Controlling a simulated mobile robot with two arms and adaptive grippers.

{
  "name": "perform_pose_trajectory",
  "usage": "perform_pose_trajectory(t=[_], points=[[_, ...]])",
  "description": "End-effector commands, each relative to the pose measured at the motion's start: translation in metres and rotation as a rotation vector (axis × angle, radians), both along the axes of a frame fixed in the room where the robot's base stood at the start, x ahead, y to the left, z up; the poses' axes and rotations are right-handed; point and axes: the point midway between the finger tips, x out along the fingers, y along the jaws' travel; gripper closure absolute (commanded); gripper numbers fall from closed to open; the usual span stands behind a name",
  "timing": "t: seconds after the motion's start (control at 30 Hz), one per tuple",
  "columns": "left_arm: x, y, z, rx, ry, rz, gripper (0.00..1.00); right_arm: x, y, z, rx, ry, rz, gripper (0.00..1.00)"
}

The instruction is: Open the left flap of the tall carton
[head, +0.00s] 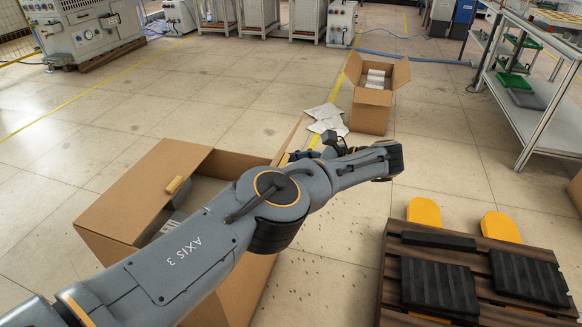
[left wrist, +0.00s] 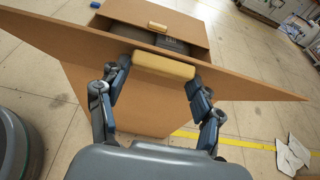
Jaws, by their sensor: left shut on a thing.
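The tall carton (head: 120,215) is brown cardboard and stands at the lower left in the head view, partly hidden by my left arm. Its top is at least partly open, with grey contents showing inside. A flap with a small yellow handle (head: 177,184) is at its left side. Another flap (head: 290,138) stands up at its right side. My left gripper (head: 312,152) is at this right-hand flap. In the left wrist view, my left gripper (left wrist: 160,72) is shut on the flap's yellow handle (left wrist: 163,65), one finger at each end. The flap's panel (left wrist: 240,85) spans the picture.
A smaller open carton (head: 372,108) stands on the floor beyond, with papers (head: 326,118) beside it. A dark wooden pallet (head: 392,280) with black and yellow pads is at the lower right. A metal shelf (head: 530,105) stands at the right.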

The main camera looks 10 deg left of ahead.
Motion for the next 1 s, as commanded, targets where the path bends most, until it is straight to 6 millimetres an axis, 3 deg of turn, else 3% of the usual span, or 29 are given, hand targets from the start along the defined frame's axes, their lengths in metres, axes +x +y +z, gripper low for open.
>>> perform_pose_trajectory(t=[0.1,0.13,0.23,0.77,1.0], points=[[-0.002,0.005,-0.007,-0.004,0.013,0.014,0.91,0.000,0.000,-0.001,0.000,0.000,0.000,0.60],[-0.002,0.005,-0.007,-0.004,0.013,0.014,0.32,0.000,0.000,-0.001,0.000,0.000,0.000,0.60],[-0.002,0.004,-0.006,-0.003,0.011,0.012,0.12,0.000,0.000,-0.001,-0.001,0.001,-0.001,0.60],[-0.001,0.001,-0.002,-0.003,0.004,0.003,0.11,-0.001,0.000,0.000,0.001,0.002,0.000,0.60],[0.003,0.014,0.012,-0.067,0.012,0.005,0.11,0.000,0.000,0.022,0.001,0.001,0.000,0.60]])
